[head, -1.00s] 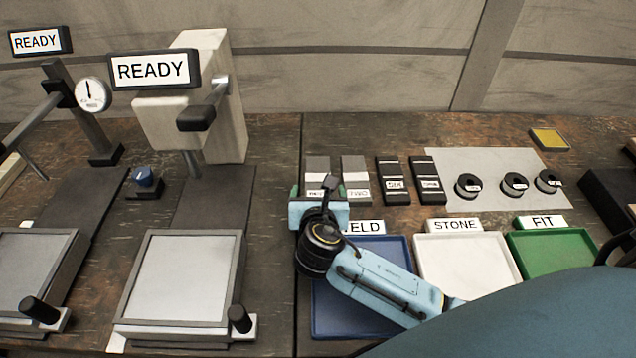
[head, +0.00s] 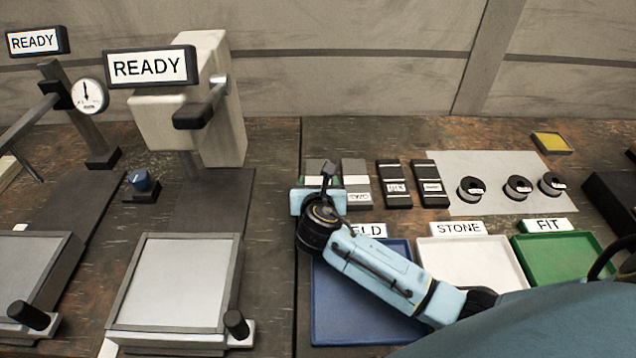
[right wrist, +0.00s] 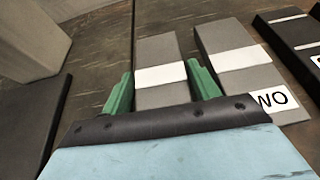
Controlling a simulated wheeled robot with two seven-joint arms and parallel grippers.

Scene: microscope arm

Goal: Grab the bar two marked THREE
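Two grey bars with white bands lie side by side at the back of the table. The left grey bar (head: 319,167) is partly hidden in the head view by my right gripper (head: 322,186). In the right wrist view, the open green fingers of my right gripper (right wrist: 160,88) stand on either side of the left bar (right wrist: 157,48), close to its sides. Its label is hidden. The right grey bar (head: 355,172) has a label that I cannot read surely; it also shows in the right wrist view (right wrist: 230,42). My left gripper is not in view.
Two black labelled bars (head: 394,172) (head: 430,170) lie to the right, then several black spools on a grey sheet (head: 500,203). Blue (head: 330,320), white (head: 470,265) and green (head: 570,258) trays lie in front. A READY stand (head: 225,110) stands at left.

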